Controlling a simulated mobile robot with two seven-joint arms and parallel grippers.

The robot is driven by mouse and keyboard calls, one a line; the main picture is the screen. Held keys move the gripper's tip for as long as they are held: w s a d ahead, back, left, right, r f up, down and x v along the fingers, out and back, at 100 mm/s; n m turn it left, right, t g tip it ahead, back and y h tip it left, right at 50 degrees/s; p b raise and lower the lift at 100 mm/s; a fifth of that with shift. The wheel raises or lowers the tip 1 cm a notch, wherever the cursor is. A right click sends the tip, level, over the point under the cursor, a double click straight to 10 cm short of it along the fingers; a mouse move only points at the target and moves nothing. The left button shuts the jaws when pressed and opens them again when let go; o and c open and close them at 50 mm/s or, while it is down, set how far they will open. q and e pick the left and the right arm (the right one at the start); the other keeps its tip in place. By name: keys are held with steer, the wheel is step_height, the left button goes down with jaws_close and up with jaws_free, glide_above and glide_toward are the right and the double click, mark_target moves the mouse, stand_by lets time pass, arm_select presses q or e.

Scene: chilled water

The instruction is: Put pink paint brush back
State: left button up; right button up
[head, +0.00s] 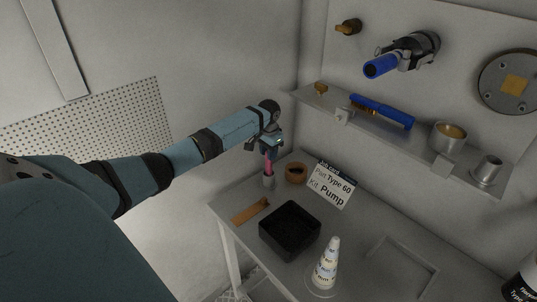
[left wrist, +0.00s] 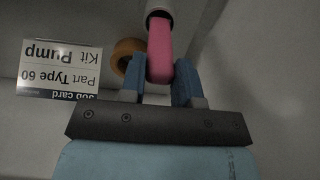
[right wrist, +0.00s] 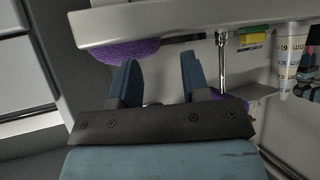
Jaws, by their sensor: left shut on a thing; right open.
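The pink paint brush (head: 267,166) stands upright at the back left of the table, its lower end at a small grey cup (head: 268,182). In the left wrist view the pink handle (left wrist: 160,48) lies between my left fingers, and its far end meets the mouth of the pale cup (left wrist: 160,8). My left gripper (head: 270,149) is shut on the handle from above; it also shows in the left wrist view (left wrist: 158,82). How deep the brush sits in the cup is hidden. My right gripper (right wrist: 156,82) is open and empty, seen only in the right wrist view.
A brown ring (head: 296,173) and a job card (head: 331,185) stand close right of the cup. A black tray (head: 290,231), a wooden strip (head: 250,211) and a white cone (head: 327,263) are nearer. A shelf (head: 393,135) with parts hangs behind. A purple object (right wrist: 125,52) is near my right gripper.

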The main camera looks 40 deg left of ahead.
arm_select(q)
steer(key=shift+s, duration=0.1)
steer(key=o, duration=1)
arm_select(e)
steer(key=shift+w+r, duration=0.1)
steer(key=shift+r, duration=0.25)
arm_select(q)
step_height(320, 180, up, 6)
steer(key=p, duration=0.5)
steer(key=shift+f, duration=0.15)
step_height(320, 180, up, 6)
steer(key=shift+r, duration=0.2)
arm_select(e)
step_height(320, 180, up, 4)
steer(key=shift+d+f+m, duration=0.1)
steer(key=shift+f+m, duration=0.1)
steer(key=shift+m, duration=0.1)
